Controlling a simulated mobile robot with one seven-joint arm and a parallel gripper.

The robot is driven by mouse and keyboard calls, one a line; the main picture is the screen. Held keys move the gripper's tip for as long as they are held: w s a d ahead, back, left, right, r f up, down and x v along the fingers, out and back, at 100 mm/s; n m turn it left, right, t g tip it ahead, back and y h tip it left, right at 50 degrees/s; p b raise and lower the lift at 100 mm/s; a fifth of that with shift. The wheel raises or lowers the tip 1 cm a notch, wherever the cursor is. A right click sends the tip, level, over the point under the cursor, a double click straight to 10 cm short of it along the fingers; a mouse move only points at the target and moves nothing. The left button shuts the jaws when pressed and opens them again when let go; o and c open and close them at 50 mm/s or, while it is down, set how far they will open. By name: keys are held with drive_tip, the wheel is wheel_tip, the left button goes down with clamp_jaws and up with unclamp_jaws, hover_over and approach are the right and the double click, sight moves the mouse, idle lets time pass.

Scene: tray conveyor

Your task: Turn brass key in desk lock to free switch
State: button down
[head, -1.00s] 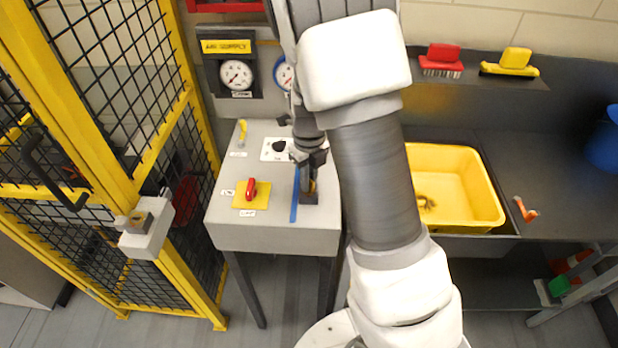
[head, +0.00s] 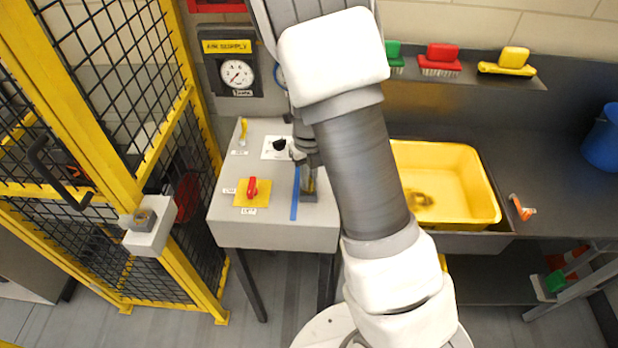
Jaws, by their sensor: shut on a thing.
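The grey desk (head: 270,228) stands left of centre in the head view. On its right side my gripper (head: 310,184) points down, shut on a small brass-coloured piece, the key (head: 312,179), of which only a sliver shows. The key is at a small dark grey lock block (head: 308,197). The fingers hide most of it, so its turn angle cannot be told. A red switch handle (head: 252,186) sits on a yellow plate (head: 240,200) left of a blue strip (head: 295,195). A black knob (head: 279,145) is on a white plate behind.
A yellow lever (head: 243,128) stands at the desk's back left. A yellow mesh fence (head: 150,195) borders the left. A yellow tub (head: 450,180) sits in the bench to the right. A gauge panel (head: 232,88) is on the wall behind.

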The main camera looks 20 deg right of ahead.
drive_tip(key=shift+s+m+p, duration=0.1)
drive_tip(key=shift+m+p, duration=1.6)
drive_tip(key=shift+p, duration=0.15)
drive_tip(key=shift+m+p, duration=1.25)
drive_tip(key=shift+m, duration=0.05)
drive_tip(key=c, duration=0.8)
unclamp_jaws()
drive_tip(key=shift+c, duration=0.2)
wheel_tip(320, 180, up, 17)
drive_tip(key=p, duration=0.1)
drive_tip(key=shift+r, duration=0.2)
